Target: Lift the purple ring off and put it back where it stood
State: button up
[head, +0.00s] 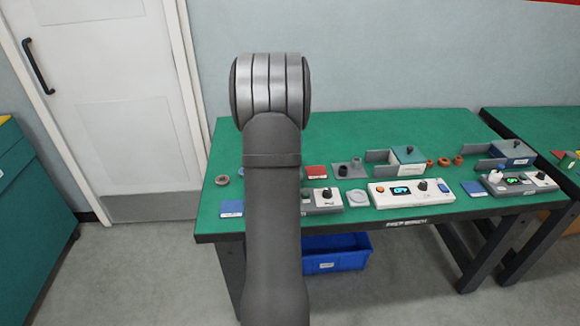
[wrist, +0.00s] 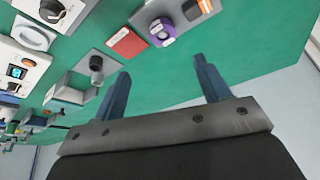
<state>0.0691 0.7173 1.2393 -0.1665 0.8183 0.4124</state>
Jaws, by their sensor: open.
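The purple ring (wrist: 165,42) shows in the wrist view on a grey plate (wrist: 143,17), near the top centre. A pale part with a dark centre lies within or beside it; I cannot tell exactly how the ring sits there. My gripper (wrist: 162,66) is open and empty, its two dark blue fingers apart. The ring appears between and beyond the fingertips, clear of them. In the head view my arm hides the ring and the gripper.
A white control box (head: 410,192) stands further right.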

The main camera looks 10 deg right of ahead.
jog(key=x, duration=0.7)
jog(key=shift+w+f, duration=0.2)
jog(key=shift+f, duration=0.15)
jog(key=shift+x, duration=2.55)
jog(key=shift+w+a+r, duration=0.1)
jog(key=c, duration=1.3)
